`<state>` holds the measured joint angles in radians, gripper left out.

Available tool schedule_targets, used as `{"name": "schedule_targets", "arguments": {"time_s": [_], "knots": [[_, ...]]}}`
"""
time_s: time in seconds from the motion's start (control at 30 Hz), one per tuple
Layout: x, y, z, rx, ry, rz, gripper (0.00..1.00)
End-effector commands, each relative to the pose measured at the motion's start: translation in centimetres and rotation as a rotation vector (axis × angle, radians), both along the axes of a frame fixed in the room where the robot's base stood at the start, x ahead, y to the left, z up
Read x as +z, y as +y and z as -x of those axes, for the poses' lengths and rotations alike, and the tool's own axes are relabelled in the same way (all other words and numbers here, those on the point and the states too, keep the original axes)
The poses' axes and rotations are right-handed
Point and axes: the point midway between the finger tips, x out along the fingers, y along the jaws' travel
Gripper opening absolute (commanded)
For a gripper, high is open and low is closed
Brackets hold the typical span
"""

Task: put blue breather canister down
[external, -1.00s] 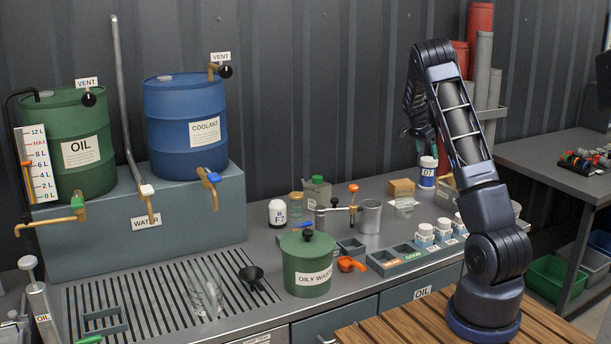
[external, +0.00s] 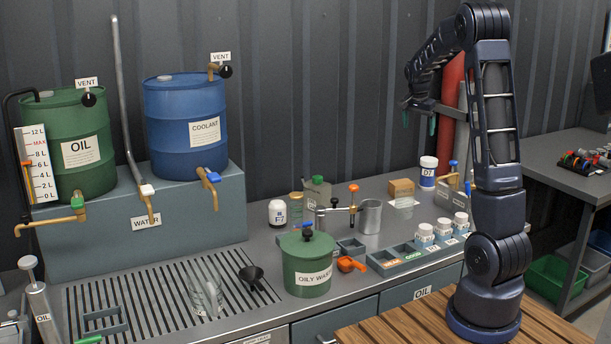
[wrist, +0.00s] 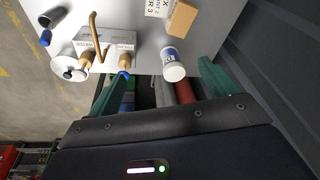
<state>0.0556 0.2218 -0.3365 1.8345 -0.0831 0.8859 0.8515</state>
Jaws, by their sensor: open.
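The blue breather canister (external: 428,172) is a white cylinder with a blue label band. It stands upright at the back of the grey counter, right of a small cardboard box. It also shows in the wrist view (wrist: 173,64), just past the space between the fingers. My gripper (external: 419,121) is above the canister and apart from it. In the wrist view its two green fingers (wrist: 158,82) are spread wide with nothing held between them.
The cardboard box (external: 401,187) stands close left of the canister. A metal block with fittings (external: 452,193) is to its right. Red and grey tubes (external: 451,95) rise behind my arm. White jars (external: 425,232) sit in a tray in front.

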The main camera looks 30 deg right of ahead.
Motion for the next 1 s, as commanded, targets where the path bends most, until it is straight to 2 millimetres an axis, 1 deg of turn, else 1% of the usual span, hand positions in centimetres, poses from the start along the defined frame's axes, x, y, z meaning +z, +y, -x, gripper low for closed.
{"name": "schedule_targets", "arguments": {"time_s": [0.03, 0.2, 0.37, 0.5, 0.73, 0.87, 1.0], "knots": [[1.1, 1.2, 1.2, 0.037, -0.008, -0.01, 0.85], [3.5, 5.2, 5.3, 0.178, -0.025, -0.031, 0.85], [5.4, 8.8, 9.3, 0.313, -0.042, -0.039, 0.85], [6.6, 11.8, 13.1, 0.434, -0.055, -0.04, 0.85], [7.8, 16.3, 19.6, 0.635, -0.077, -0.019, 0.85], [7.8, 18.6, 23.4, 0.747, -0.088, 0.002, 0.85], [7.5, 20.9, 27.4, 0.866, -0.097, 0.03, 0.85]]}}
